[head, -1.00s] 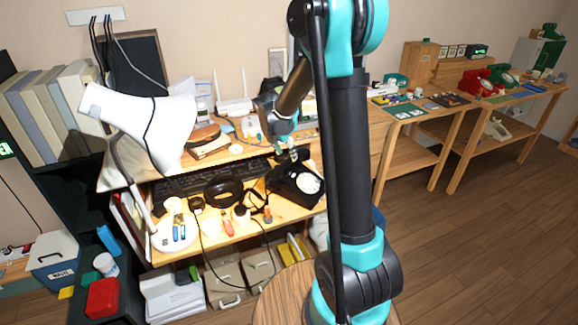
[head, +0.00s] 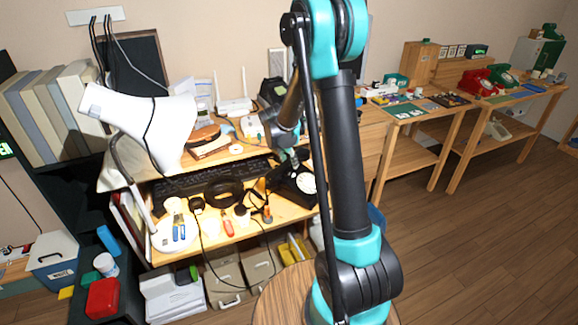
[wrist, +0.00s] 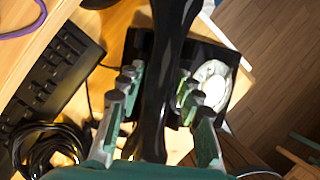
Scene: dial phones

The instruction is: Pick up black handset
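The black dial phone (head: 288,190) sits on the lower shelf of the desk in the head view, its pale round dial (head: 308,182) facing up. The wrist view shows its dark body and dial (wrist: 213,84) behind my gripper. The long black handset (wrist: 160,95) runs lengthwise between the two fingers of my gripper (wrist: 158,95). The fingers stand apart, one on each side, with a visible gap on the left; contact on the right is unclear. In the head view my gripper (head: 298,156) is just above the phone and largely hides the handset.
A black keyboard (wrist: 50,80) and a coil of black cable (wrist: 45,150) lie left of the phone in the wrist view. A white lamp (head: 165,125) stands at the left. The upper desk shelf is close behind my gripper. Open floor lies to the right.

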